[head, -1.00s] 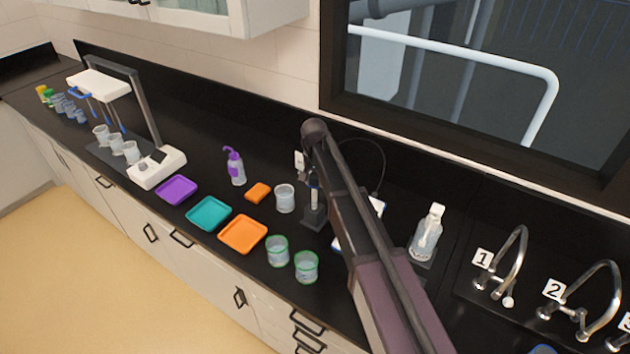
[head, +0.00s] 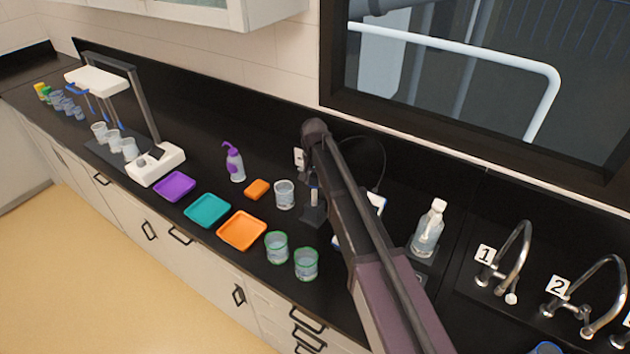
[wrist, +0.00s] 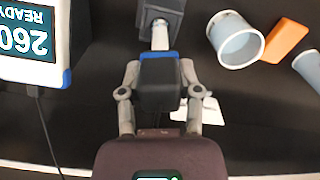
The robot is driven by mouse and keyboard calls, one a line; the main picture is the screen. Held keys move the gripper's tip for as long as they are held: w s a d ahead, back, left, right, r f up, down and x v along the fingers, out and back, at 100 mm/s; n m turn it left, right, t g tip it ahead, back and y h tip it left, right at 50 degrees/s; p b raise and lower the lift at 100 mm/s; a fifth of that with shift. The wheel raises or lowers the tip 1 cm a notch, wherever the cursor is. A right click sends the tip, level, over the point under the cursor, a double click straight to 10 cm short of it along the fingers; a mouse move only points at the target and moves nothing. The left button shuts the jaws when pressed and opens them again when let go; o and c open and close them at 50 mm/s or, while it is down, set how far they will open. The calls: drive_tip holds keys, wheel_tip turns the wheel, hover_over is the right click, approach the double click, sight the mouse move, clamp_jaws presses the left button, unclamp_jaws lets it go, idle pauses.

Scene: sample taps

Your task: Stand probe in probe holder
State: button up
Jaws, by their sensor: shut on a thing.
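The probe has a black body with a blue band and a pale shaft (wrist: 160,37). In the wrist view my gripper (wrist: 160,70) is shut on its black body, one grey finger on each side. The shaft's far end meets the dark block of the probe holder (wrist: 172,8); I cannot tell how deep it sits. In the head view the holder (head: 314,216) stands on the counter below the end of my arm, with the pale shaft (head: 314,196) upright above it. My arm hides most of the gripper there.
A meter (wrist: 30,38) reading 260 READY lies beside the holder, with a cable. A clear beaker (head: 284,195), an orange block (head: 257,189) and two green-rimmed beakers (head: 276,247) stand close by. A bottle (head: 427,232) and taps (head: 515,262) are at the right.

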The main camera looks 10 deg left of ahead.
sight(314, 190)
drive_tip(key=shift+f+b, duration=2)
drive_tip(key=shift+f, duration=0.15)
drive_tip(key=o, duration=1.2)
drive_tip(key=shift+c, duration=0.2)
drive_tip(key=shift+o, duration=1)
drive_tip(key=shift+r, duration=0.1)
drive_tip(key=shift+r+p, duration=3.45)
drive_tip(key=shift+p, duration=0.1)
drive_tip(key=shift+s, duration=0.1)
